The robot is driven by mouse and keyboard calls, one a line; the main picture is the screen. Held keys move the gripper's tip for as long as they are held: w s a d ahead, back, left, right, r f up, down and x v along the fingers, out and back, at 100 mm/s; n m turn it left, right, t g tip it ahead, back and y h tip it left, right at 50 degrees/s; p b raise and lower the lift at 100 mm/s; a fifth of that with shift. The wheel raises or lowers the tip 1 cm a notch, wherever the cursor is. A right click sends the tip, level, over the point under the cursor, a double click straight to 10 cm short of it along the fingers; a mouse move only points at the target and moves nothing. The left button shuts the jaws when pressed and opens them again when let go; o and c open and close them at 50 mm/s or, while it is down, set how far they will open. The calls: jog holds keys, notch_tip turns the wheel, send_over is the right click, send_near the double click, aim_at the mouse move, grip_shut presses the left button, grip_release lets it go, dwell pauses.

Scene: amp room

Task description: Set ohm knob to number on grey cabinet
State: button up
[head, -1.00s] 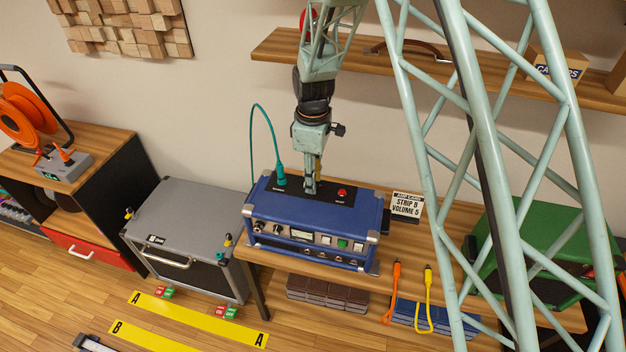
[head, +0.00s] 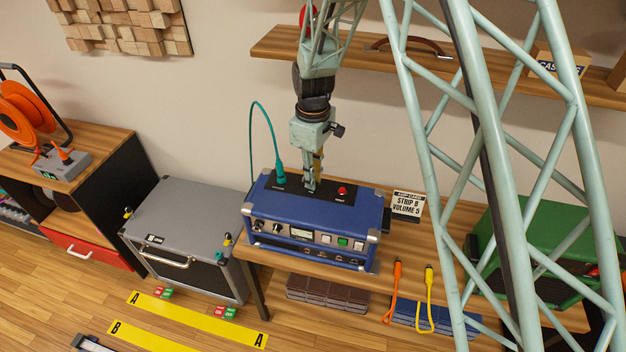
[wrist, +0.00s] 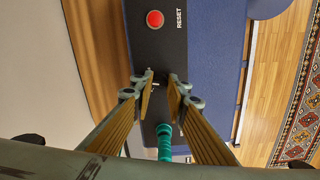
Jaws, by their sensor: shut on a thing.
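A blue amp (head: 315,215) stands on the wooden bench, with a black panel (head: 327,194) on its top. My gripper (head: 310,188) points down at this panel, between the teal plug and the red button. In the wrist view my gripper (wrist: 161,82) is shut on a small knob at the panel, taken to be the ohm knob. The fingers mostly hide it; only a small pale bit (wrist: 155,86) shows, and its setting cannot be read. The grey cabinet (head: 185,215) stands on the floor left of the amp.
A teal plug (wrist: 164,140) with its cable stands in the panel close to my fingers. A red reset button (wrist: 155,19) is on the other side. A card reading STRIP 8, VOLUME 5 (head: 408,204) stands right of the amp. A wooden shelf (head: 400,60) is behind my arm.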

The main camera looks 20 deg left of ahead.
jog(key=m+b, duration=0.1)
jog(key=m, duration=0.3)
jog(key=shift+m+b, duration=0.3)
jog(key=shift+b, duration=0.1)
jog(key=shift+m+b, duration=0.35)
jog(key=shift+m, duration=1.05)
jog(key=o, duration=0.8)
jog(key=shift+o, duration=0.2)
jog(key=shift+r, duration=0.1)
notch_tip(320, 180, up, 12)
